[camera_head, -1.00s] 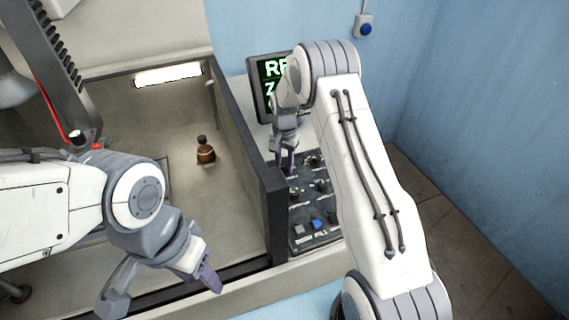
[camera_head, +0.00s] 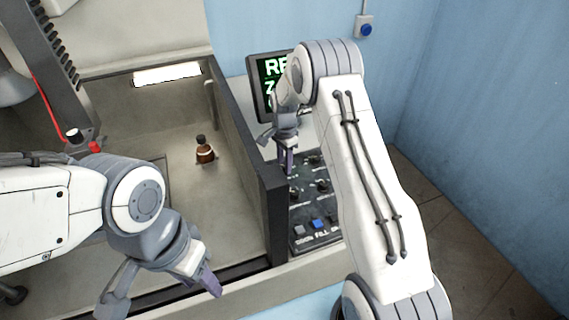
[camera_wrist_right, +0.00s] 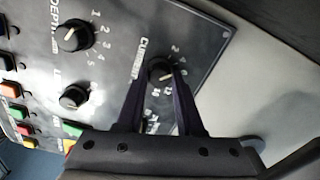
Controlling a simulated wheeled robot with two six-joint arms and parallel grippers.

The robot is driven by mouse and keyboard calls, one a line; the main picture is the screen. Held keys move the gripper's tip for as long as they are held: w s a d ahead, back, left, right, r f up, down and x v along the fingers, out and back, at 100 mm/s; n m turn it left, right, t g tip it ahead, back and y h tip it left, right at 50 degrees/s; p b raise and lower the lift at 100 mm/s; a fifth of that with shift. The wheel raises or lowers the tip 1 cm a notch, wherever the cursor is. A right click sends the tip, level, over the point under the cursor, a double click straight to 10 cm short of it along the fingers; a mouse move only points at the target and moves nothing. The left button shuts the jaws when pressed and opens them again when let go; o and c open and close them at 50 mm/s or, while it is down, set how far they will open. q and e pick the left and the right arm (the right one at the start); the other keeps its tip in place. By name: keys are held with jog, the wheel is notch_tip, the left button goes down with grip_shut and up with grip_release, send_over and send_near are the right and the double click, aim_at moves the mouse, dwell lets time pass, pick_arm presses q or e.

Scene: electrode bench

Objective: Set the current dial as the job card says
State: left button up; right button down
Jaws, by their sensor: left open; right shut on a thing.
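The current dial (camera_wrist_right: 160,71) is a small black knob on the dark control panel (camera_wrist_right: 205,45), under the printed word CURRENT with numbers around it. My right gripper (camera_wrist_right: 160,78) is shut on this dial, one finger on each side. Its exact setting is too small to read surely. In the head view my right gripper (camera_head: 287,162) reaches down to the panel (camera_head: 310,205) and hides the dial. My left gripper (camera_head: 163,292) is open and empty in front of the bench. No job card can be made out; a screen (camera_head: 268,88) with green letters is partly hidden by my right arm.
Other black knobs, the depth dial (camera_wrist_right: 74,36) and a lower one (camera_wrist_right: 74,97), sit close beside my right gripper, with coloured buttons (camera_wrist_right: 12,90) beyond. A dark-edged wall (camera_head: 262,170) separates the panel from a basin holding a brown bottle (camera_head: 204,150).

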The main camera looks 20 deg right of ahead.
dwell(0.3)
jog(key=c, duration=0.5)
grip_release()
jog(key=shift+c, duration=0.2)
jog(key=shift+r, duration=0.15)
jog(key=shift+r, duration=0.35)
notch_tip(320, 180, up, 10)
jog(key=b, duration=0.2)
jog(key=shift+f, duration=0.2)
